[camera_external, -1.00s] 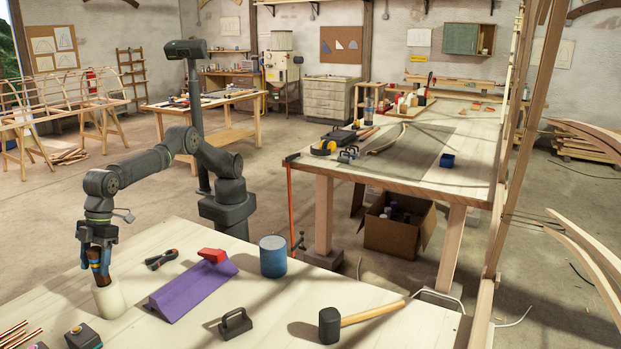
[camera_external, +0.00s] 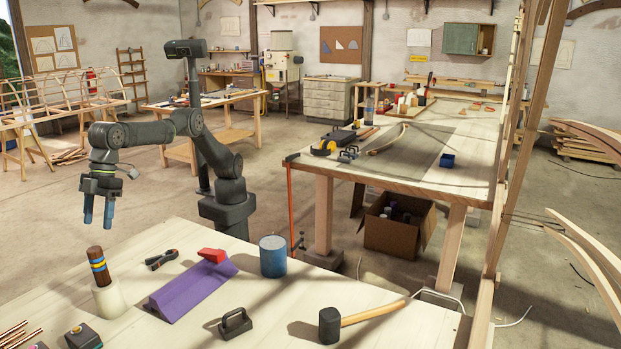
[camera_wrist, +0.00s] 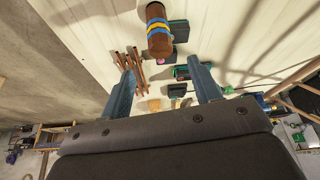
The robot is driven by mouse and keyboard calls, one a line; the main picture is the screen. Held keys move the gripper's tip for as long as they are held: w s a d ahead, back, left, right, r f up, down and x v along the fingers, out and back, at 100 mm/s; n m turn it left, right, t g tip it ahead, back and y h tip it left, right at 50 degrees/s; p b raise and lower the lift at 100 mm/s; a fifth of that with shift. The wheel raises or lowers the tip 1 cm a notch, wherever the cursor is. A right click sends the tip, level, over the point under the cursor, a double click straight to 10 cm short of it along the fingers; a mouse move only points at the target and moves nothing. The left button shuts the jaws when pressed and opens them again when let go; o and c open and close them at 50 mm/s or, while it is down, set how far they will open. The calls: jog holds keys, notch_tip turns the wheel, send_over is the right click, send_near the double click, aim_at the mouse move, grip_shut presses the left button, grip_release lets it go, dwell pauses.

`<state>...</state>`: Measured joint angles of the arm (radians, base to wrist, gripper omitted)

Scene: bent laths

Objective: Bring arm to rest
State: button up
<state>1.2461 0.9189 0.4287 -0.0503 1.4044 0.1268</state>
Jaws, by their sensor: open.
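My gripper (camera_external: 99,209) is open and empty in the external view. Its two blue fingers point down, above and behind the brown cylinder. The brown cylinder (camera_external: 98,266) has blue and yellow bands and stands upright in a pale round holder (camera_external: 109,300) on the near table. In the wrist view my gripper's fingers (camera_wrist: 163,88) are spread apart, with nothing between them. The banded cylinder (camera_wrist: 158,32) shows beyond the fingers at the top of that view.
The near table (camera_external: 275,310) also holds a purple wedge block (camera_external: 190,290) with a red piece (camera_external: 213,255), pliers (camera_external: 161,260), a blue can (camera_external: 272,256), a black-handled block (camera_external: 235,323) and a mallet (camera_external: 331,325). Copper-coloured rods (camera_external: 15,335) lie front left. Space around my raised gripper is clear.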

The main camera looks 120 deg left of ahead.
aim_at(92, 250)
jog(key=x, duration=1.2)
jog(key=shift+f, duration=0.25)
notch_tip(92, 250, up, 3)
jog(key=shift+a+f, duration=0.1)
jog(key=shift+f, duration=0.05)
jog(key=shift+r, duration=0.65)
jog(key=shift+f, duration=0.1)
jog(key=shift+f, duration=0.25)
notch_tip(92, 250, down, 2)
jog(key=shift+f, duration=0.25)
jog(key=v, duration=1.1)
jog(key=shift+r, duration=0.3)
